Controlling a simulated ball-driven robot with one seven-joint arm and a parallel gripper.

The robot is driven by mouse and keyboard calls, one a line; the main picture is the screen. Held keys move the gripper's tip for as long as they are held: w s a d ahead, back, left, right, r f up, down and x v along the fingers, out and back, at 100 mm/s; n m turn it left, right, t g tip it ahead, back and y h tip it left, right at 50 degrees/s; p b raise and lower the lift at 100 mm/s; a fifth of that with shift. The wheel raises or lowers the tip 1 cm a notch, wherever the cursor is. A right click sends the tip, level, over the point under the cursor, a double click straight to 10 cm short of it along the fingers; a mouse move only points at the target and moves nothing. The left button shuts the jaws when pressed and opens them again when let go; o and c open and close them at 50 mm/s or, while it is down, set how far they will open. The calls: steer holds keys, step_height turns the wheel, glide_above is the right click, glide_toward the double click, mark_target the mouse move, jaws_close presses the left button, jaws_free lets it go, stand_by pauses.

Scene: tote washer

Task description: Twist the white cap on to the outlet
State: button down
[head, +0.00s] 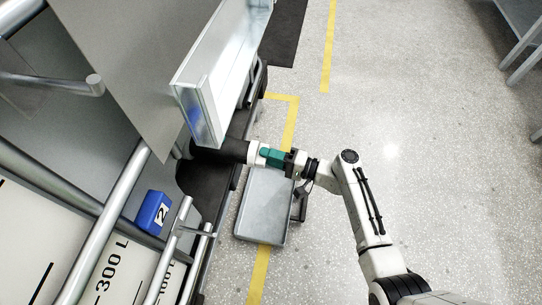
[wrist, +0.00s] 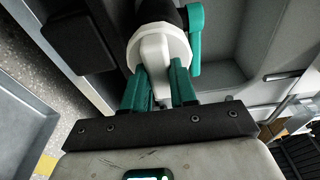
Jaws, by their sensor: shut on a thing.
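The white cap (head: 253,152) is at the end of the dark outlet pipe (head: 222,150), low on the machine's side. In the wrist view the cap (wrist: 160,42) is round with a flat raised grip bar, and the black outlet (wrist: 158,10) shows directly behind it. My gripper (head: 264,155) has teal fingers, which are shut on the bar from both sides in the wrist view (wrist: 158,80). The cap sits in line with the outlet and looks touching. I cannot tell how far it is threaded. A teal lever (wrist: 196,42) is beside the outlet.
A shallow grey tray (head: 262,232) lies below my gripper. A blue block marked 2 (head: 152,213) and metal rails (head: 125,195) are at the left. Yellow floor lines (head: 326,50) run nearby. The speckled floor (head: 430,120) to the right is clear.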

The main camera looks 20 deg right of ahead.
steer(key=shift+w+a+b, duration=0.3)
steer(key=shift+w+a, duration=0.1)
steer(key=shift+a, duration=0.1)
stand_by(0.9)
steer(key=shift+r, duration=0.15)
steer(key=shift+m+p, duration=0.4)
steer(key=shift+p, duration=0.15)
steer(key=m+g+p, duration=0.1)
steer(key=m+p, duration=0.4)
steer(key=m, duration=0.1)
steer(key=shift+a+r, duration=0.1)
steer(key=m+g+p, duration=0.1)
steer(key=m+p, duration=0.1)
steer(key=m, duration=0.2)
steer(key=shift+m+p, duration=0.35)
steer(key=shift+m, duration=0.05)
steer(key=m+g+p, duration=0.1)
steer(key=m, duration=0.3)
steer(key=shift+w+m, duration=0.1)
steer(key=shift+m, duration=0.3)
steer(key=c, duration=1)
jaws_free()
steer(key=o, duration=0.7)
steer(key=shift+f, duration=0.2)
steer(key=shift+o, duration=0.2)
